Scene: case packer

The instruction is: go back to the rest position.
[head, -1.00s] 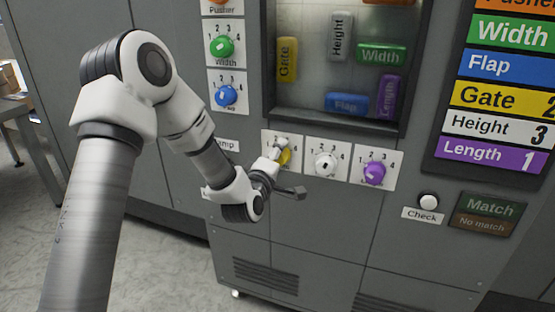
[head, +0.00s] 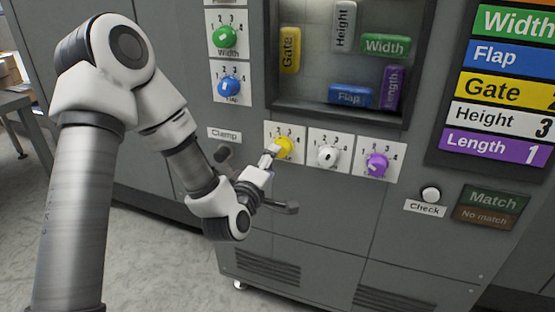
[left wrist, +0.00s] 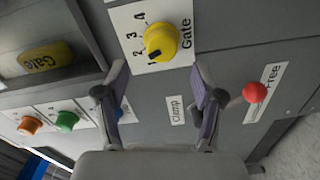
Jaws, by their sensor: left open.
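My left gripper (head: 281,182) is open and empty in front of the grey machine panel. In the head view, one fingertip overlaps the lower left edge of the yellow Gate knob (head: 285,147). In the left wrist view, the Gate knob (left wrist: 160,41) lies beyond the open fingers (left wrist: 159,92), with a clear gap between them. The knob's dark mark is on the side of 1 and 2; I cannot tell which it points at. My right gripper is not in view.
A white knob (head: 328,156) and a purple knob (head: 377,164) sit right of the Gate knob. A red ball (left wrist: 255,92) near the Clamp label (left wrist: 176,110) is close to one finger. A white Check button (head: 430,194) is farther right. Floor at left is open.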

